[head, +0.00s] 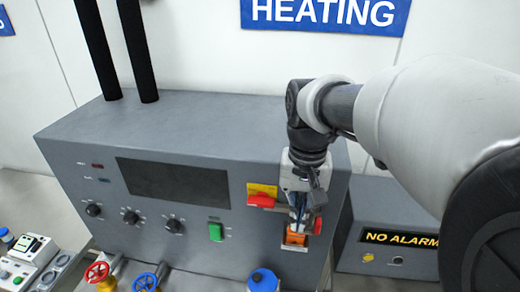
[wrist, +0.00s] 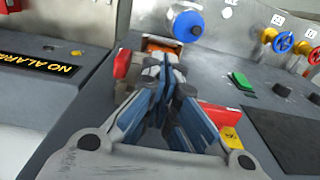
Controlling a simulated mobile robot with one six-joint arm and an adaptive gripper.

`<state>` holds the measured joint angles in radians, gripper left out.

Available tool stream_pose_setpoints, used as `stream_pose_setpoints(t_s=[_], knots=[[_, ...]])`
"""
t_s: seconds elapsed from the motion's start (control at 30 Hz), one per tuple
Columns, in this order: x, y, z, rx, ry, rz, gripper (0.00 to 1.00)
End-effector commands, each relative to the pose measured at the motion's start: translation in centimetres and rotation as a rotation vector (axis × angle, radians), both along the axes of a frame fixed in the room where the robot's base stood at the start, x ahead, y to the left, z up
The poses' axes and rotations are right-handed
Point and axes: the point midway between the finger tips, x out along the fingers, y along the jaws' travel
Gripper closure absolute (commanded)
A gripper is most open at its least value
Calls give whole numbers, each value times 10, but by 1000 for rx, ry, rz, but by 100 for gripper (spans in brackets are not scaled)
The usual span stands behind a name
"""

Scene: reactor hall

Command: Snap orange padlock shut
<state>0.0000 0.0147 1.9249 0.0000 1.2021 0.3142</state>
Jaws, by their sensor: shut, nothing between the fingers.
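The orange padlock (head: 295,238) is on the front of the grey console, low on its right side. In the head view my gripper (head: 297,220) points down just above the padlock and covers its upper part. In the wrist view the padlock (wrist: 158,45) shows just beyond my fingertips (wrist: 162,66), partly hidden by them. My gripper is shut and empty. I cannot tell whether the fingertips touch the padlock. The shackle is hidden, so I cannot tell if it is open or closed.
A red handle (head: 261,201) on a yellow plate is left of my gripper, and a red part (head: 319,226) is close on its right. A green switch (head: 216,232), knobs, and red and blue valve wheels are further left. A blue-capped item (head: 263,281) stands in front.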

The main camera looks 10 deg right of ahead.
Motion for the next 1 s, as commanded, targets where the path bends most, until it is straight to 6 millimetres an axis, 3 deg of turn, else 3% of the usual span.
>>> stream_pose_setpoints(t_s=[1.0], knots=[[0, 0, -21, 0, 1, 0, 100]])
